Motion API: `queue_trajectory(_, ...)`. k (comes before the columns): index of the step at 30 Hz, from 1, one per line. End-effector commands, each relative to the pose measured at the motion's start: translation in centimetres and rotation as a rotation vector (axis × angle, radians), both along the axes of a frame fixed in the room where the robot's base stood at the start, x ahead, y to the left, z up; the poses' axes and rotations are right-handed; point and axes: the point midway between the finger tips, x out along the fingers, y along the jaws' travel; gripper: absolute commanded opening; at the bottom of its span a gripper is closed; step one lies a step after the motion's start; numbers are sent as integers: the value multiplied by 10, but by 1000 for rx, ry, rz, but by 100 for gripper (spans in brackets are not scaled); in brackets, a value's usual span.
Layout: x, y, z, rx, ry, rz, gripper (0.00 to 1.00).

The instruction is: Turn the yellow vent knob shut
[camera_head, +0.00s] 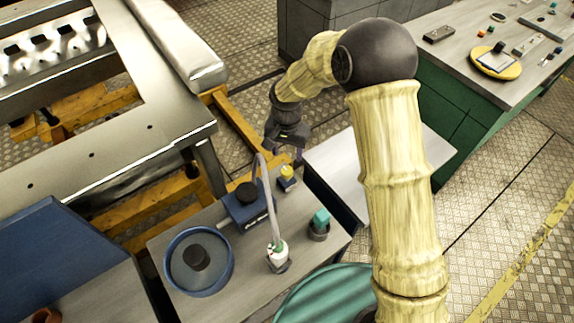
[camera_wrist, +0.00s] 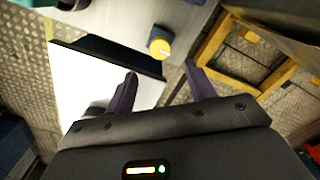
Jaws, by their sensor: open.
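The yellow vent knob (camera_head: 287,171) sits on a small blue block at the back edge of the grey bench (camera_head: 215,212). In the wrist view the knob (camera_wrist: 159,46) is round, with a pale marking on its face. My gripper (camera_head: 281,157) is open and empty, above and close to the knob. In the wrist view its two dark fingers (camera_wrist: 160,72) are spread, with the knob just beyond the gap between their tips. No contact shows. The knob's turned position is too small to tell.
A blue box with a black top (camera_head: 246,207), a white and green bottle with a tall tube (camera_head: 277,254), a blue round dish (camera_head: 170,262) and a teal block in a cup (camera_head: 320,218) stand on the bench. A pale-topped cabinet (camera_head: 335,165) is at right, a yellow frame (camera_head: 235,122) behind.

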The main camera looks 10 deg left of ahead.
Motion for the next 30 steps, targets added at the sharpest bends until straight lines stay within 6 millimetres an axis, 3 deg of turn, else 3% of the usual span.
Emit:
queue_trajectory(9, -1, -1, -54, -3, 3, 0, 55)
queue_trajectory(15, 0, 0, -80, -1, 1, -1, 55)
queue_trajectory(26, 0, 0, -88, 1, -2, -1, 55)
queue_trajectory(27, 0, 0, -88, 1, -2, -1, 53)
queue_trajectory(30, 0, 0, -88, 1, -1, -1, 33)
